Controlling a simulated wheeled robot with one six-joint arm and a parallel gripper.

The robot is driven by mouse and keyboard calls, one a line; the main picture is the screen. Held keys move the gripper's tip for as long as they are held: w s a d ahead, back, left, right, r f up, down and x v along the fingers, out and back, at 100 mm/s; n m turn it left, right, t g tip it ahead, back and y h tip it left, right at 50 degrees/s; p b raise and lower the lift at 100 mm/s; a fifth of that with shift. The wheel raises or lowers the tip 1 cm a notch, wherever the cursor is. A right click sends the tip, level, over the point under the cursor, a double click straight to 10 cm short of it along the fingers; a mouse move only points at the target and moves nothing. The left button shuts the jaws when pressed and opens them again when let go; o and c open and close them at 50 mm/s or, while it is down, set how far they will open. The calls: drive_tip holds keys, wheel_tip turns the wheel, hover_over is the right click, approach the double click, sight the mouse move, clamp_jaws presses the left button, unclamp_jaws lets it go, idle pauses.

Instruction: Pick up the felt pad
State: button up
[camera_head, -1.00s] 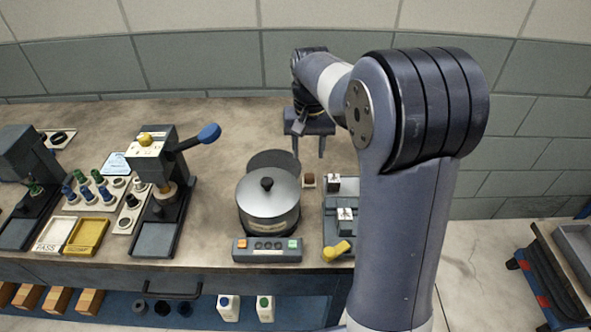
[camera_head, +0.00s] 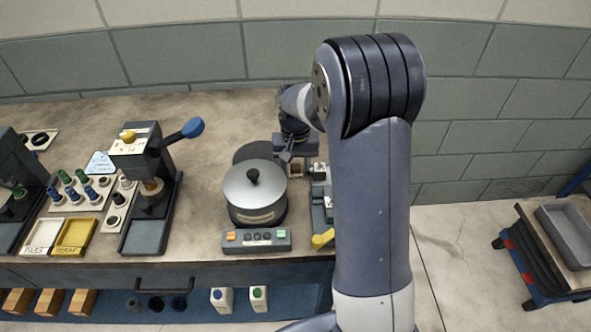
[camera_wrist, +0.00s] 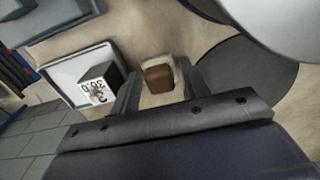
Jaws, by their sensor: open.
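A small brown block with a pale, cream-coloured body around it (camera_wrist: 159,76), which I take to be the felt pad, lies on the bench between my two fingers in the wrist view. In the head view it shows as a small brown spot (camera_head: 296,169), partly hidden under my gripper, right of the lidded pot. My gripper (camera_wrist: 158,90) is open and empty, with one finger on each side of the block. In the head view my gripper (camera_head: 297,156) hangs just above and behind it. I cannot tell the remaining height.
A lidded round pot (camera_head: 255,195) stands close left of the block, with a dark disc (camera_wrist: 246,75) behind it. A marked metal cube (camera_wrist: 97,88) on a pale plate sits close by. A lever press (camera_head: 150,190) stands farther left.

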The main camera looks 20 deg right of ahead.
sight(296, 166)
drive_tip(key=shift+c, duration=0.3)
drive_tip(key=c, duration=0.7)
wheel_tip(296, 166, up, 10)
drive_tip(key=shift+r, duration=0.1)
